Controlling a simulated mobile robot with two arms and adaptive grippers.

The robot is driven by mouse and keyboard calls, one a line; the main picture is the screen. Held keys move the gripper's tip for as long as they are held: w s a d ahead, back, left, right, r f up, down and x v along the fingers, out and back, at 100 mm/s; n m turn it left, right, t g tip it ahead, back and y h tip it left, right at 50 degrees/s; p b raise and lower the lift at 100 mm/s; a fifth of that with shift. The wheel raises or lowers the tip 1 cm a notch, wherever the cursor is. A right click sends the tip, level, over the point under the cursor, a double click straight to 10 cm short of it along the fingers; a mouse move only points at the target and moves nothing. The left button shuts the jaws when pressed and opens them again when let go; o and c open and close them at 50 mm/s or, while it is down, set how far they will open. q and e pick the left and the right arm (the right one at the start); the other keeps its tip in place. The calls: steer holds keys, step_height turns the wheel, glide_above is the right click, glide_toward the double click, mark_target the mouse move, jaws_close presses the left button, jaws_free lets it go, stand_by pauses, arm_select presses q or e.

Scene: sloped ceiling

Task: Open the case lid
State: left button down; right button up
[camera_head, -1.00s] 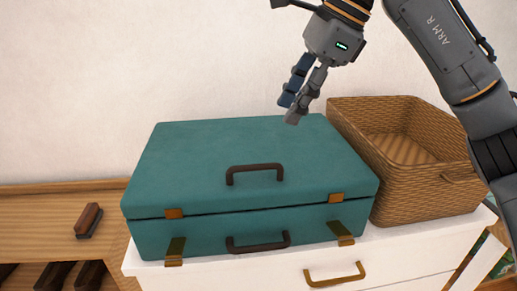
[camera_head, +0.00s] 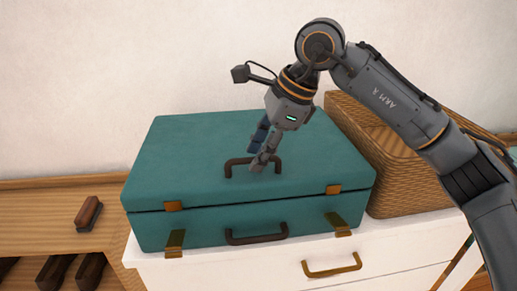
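The teal case (camera_head: 180,235) stands on a white chest, its lid (camera_head: 200,140) down with a thin dark seam along the front. A dark handle (camera_head: 230,170) is on the lid and a second handle (camera_head: 257,237) is on the case's front. Two brass latches, left (camera_head: 175,243) and right (camera_head: 338,225), hang folded down, apart from the brass plates on the lid's edge. My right gripper (camera_head: 257,156) is at the lid handle, its fingers apart. The near finger overlaps the handle bar; contact cannot be told. My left gripper is not in view.
A wicker basket (camera_head: 410,195) stands close to the case's right, partly behind my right arm. The white chest (camera_head: 400,250) has a brass drawer handle. A wooden shelf at left holds a brush (camera_head: 88,213). The wall rises behind.

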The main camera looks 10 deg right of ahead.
steer(key=shift+c, duration=0.2)
jaws_close()
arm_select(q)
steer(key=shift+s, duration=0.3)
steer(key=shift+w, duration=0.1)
arm_select(e)
steer(key=shift+r, duration=0.1)
